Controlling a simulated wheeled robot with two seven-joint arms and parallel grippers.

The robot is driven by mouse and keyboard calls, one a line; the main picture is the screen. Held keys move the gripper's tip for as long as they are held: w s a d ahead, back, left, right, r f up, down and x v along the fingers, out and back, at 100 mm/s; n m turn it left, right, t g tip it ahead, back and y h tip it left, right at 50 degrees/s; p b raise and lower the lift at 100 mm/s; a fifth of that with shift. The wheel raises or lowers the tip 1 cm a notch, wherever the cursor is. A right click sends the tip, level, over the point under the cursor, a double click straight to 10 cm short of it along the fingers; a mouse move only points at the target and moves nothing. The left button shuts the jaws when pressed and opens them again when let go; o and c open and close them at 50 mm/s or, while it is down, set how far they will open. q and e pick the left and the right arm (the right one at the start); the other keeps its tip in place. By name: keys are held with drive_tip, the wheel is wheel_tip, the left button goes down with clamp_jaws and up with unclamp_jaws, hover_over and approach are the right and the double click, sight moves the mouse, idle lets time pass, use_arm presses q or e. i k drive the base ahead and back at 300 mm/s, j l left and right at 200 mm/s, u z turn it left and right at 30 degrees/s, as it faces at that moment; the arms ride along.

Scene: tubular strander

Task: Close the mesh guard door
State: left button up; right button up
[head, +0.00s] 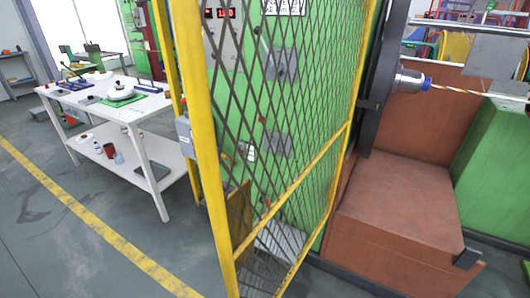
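The mesh guard door (207,150) has a yellow frame and dark diamond mesh. It stands upright in the middle of the head view, with its near yellow post toward me and its far side running back to the right. It is seen at a steep angle, and its top is cut off by the picture edge. A green machine cabinet (248,62) with grey boxes shows through the mesh. The opening to the right of the door shows the machine's inside. A latch or hinges cannot be made out. Neither of my grippers is in view.
A white workbench (150,112) with tools stands at the left. A grey box (185,138) is by a yellow post. A yellow floor line (85,215) crosses free grey floor at lower left. A reddish-brown machine block (395,205) and a spindle (410,80) are at the right.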

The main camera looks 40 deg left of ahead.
sight(231, 216)
drive_tip(key=k+j, duration=0.1)
drive_tip(key=j, duration=0.45)
drive_tip(key=j+z, duration=0.15)
drive_tip(key=j, duration=0.4)
drive_tip(key=k+j, duration=0.15)
drive_tip(key=j, duration=0.35)
drive_tip(key=z, duration=0.05)
